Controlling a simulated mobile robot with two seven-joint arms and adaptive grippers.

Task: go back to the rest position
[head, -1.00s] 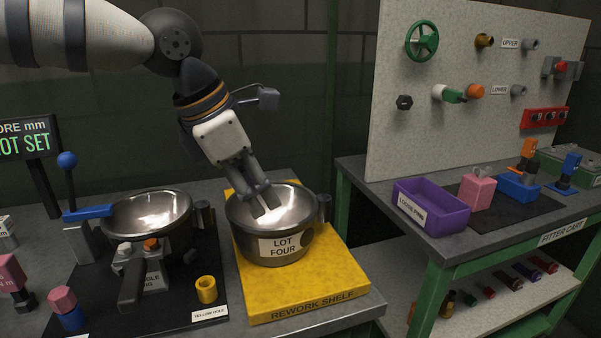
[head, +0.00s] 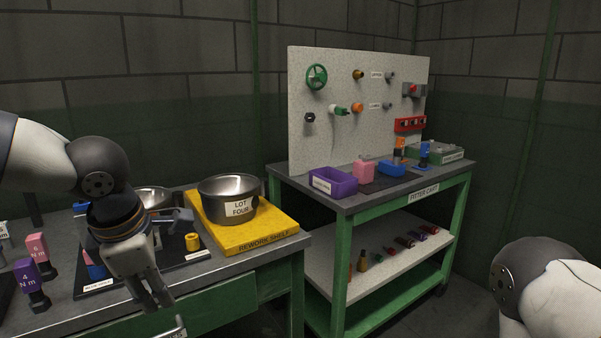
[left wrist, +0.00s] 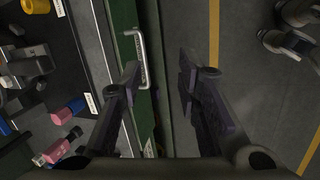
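My left gripper (head: 158,301) hangs in front of the bench's front edge in the head view, pointing down. In the left wrist view its two fingers (left wrist: 158,85) stand wide apart with nothing between them but the bench front, a drawer handle and the floor. A steel pot labelled LOT FOUR (head: 229,203) sits upright on the yellow rework shelf (head: 262,232), apart from the gripper. My right arm shows at the lower right of the head view, but its gripper is out of view.
The bench (head: 217,270) holds a black mat, a second pan (head: 153,197) partly behind my left arm, a yellow ring (head: 192,241) and pink and purple torque tools (head: 32,285). A drawer handle (left wrist: 139,52) juts near the fingers. The fitter cart (head: 408,199) stands right; floor lies between.

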